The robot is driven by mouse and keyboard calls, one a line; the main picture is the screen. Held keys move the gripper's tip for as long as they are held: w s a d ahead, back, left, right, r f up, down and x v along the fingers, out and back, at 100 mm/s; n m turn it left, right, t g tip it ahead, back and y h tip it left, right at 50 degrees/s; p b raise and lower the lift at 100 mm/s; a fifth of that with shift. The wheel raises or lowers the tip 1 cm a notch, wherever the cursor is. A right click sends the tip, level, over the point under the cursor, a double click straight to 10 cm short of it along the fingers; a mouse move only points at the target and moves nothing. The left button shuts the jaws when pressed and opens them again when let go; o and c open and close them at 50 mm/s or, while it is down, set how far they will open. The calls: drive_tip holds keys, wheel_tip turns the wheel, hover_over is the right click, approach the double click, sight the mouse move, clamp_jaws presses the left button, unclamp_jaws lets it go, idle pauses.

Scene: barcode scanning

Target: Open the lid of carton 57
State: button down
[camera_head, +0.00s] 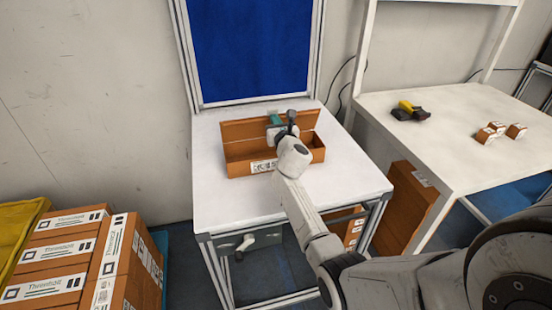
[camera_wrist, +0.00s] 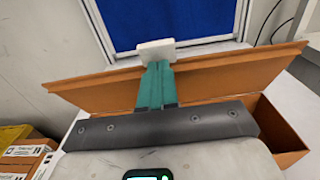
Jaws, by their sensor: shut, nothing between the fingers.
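A brown carton (camera_head: 238,166) sits on the white table, with a white barcode label on its front; no number is readable. Its lid (camera_head: 240,130) stands raised at the back and the carton is open at the top. In the wrist view the lid (camera_wrist: 90,92) spans the picture, and a side wall of the carton (camera_wrist: 283,135) shows at right. My gripper (camera_head: 273,118) is over the carton at the lid. Its teal fingers are together and empty, and the pale fingertips (camera_wrist: 155,52) reach past the lid's top edge. Whether they touch the lid is unclear.
The white table (camera_head: 345,180) has free room around the carton. A blue panel (camera_head: 250,45) stands behind it. On the right table (camera_head: 450,150) lie a yellow-black scanner (camera_head: 408,111) and several small boxes (camera_head: 490,132). Stacked cartons (camera_head: 65,255) stand at lower left.

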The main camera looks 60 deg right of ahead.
sight(274, 111)
drive_tip(key=shift+w+d+r, duration=0.4)
drive_tip(key=shift+w+d, duration=0.1)
drive_tip(key=shift+d, duration=0.1)
drive_tip(key=shift+w+d+r, duration=0.35)
drive_tip(key=shift+w+d, duration=0.15)
drive_tip(key=shift+d, duration=0.1)
drive_tip(key=shift+r+b+x, duration=0.15)
drive_tip(key=shift+b+x, duration=0.3)
drive_tip(key=shift+x, duration=0.3)
drive_tip(key=shift+r+b+x, duration=0.2)
drive_tip(key=shift+b+x, duration=0.2)
drive_tip(key=shift+x, duration=0.35)
drive_tip(key=shift+s, duration=0.1)
drive_tip(key=shift+p+v, duration=0.95)
drive_tip(key=shift+v, duration=0.1)
drive_tip(key=shift+s+a+r, duration=0.1)
drive_tip(key=shift+s+a, duration=0.3)
drive_tip(key=shift+s, duration=0.15)
drive_tip(key=shift+v, duration=1.3)
drive_tip(key=shift+w+a, duration=0.1)
drive_tip(key=shift+w, duration=0.05)
